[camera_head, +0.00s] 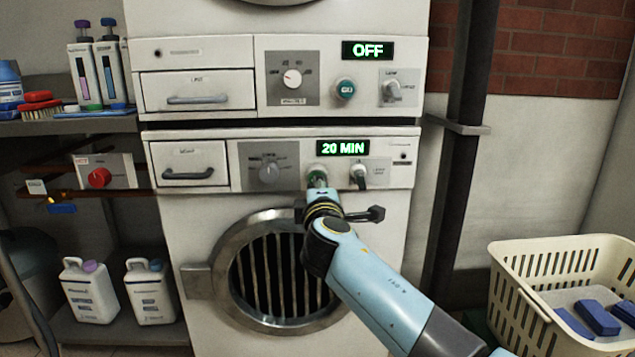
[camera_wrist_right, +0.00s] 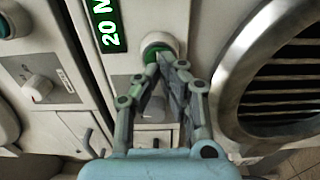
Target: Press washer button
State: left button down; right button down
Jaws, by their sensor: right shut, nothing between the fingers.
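The washer (camera_head: 175,222) is the lower white machine, with a round barred door and a green display (camera_head: 343,148) reading 20 MIN. Its green round button (camera_head: 316,172) sits just under the display and is partly hidden by my right gripper (camera_head: 318,183). In the right wrist view the button (camera_wrist_right: 153,50) shows in its pale round surround. My right gripper (camera_wrist_right: 168,62) is shut and empty, with its fingertips at the button's face, seeming to touch it. My left gripper is not in view.
The upper machine has a green button (camera_head: 345,89) and a display (camera_head: 367,50) reading OFF. A laundry basket (camera_head: 545,262) stands at the right. A dark pipe (camera_head: 462,150) runs beside the machines.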

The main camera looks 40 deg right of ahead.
jog(key=shift+x, duration=0.85)
jog(key=v, duration=0.9)
dwell(0.5)
dwell(0.4)
